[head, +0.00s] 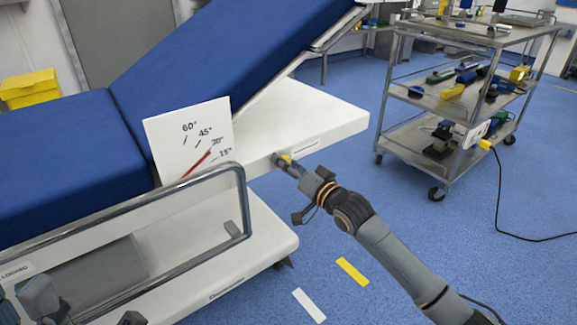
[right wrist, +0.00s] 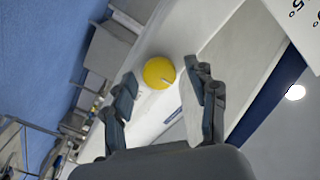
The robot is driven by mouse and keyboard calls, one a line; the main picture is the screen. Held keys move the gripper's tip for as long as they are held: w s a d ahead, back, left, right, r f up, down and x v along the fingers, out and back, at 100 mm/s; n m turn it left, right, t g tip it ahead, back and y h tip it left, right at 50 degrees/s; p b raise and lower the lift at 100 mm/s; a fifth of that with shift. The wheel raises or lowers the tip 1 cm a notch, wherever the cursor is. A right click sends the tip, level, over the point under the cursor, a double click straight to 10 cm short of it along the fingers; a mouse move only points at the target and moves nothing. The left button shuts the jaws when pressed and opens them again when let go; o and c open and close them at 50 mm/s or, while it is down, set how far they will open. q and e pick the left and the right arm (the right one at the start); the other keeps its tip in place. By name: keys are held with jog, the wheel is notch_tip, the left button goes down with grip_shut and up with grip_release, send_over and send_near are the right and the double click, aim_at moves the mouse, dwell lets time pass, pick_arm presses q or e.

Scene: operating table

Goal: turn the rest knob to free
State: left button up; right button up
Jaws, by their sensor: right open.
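The rest knob (right wrist: 159,73) is round and yellow with a pale pointer mark, on the white side of the table. In the head view only a bit of yellow (head: 287,159) shows at the tip of my right gripper (head: 281,161). In the right wrist view the fingers of my right gripper (right wrist: 158,80) are open, one on each side of the knob. I cannot tell whether they touch it. A white angle plate (head: 165,135) has a red needle near 30°. Parts of my left gripper (head: 42,298) show at the lower left; its jaws are not clear.
The blue backrest (head: 220,55) is tilted up. A clear side rail panel (head: 165,235) with a metal frame stands in front of the table at the left. A steel cart (head: 440,105) with tools stands at the right. The blue floor between is mostly clear.

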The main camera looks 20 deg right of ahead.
jog(key=c, duration=1.2)
jog(key=shift+o, duration=0.2)
